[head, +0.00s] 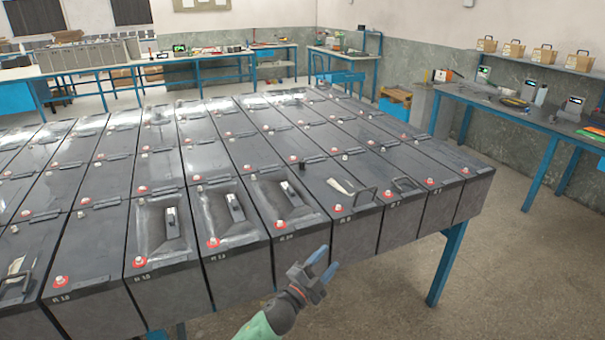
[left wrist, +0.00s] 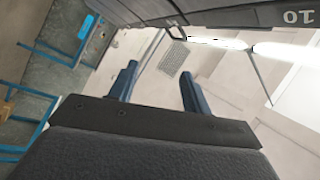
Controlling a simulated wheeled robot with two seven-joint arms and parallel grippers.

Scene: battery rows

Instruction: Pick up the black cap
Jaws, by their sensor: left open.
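Small dark caps sit on the battery tops in the head view. One small dark piece (head: 302,164) stands near the middle of the rows, but I cannot tell for sure that it is the black cap. My left gripper (head: 322,264) is in front of the near row's front faces, with its blue fingers apart and nothing between them. In the left wrist view the gripper (left wrist: 160,74) is also open and empty, and no cap shows there. My right gripper is not in view.
Rows of grey batteries (head: 110,205) with red terminals fill a blue-legged table. A workbench (head: 520,115) stands at the right wall; floor between is clear.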

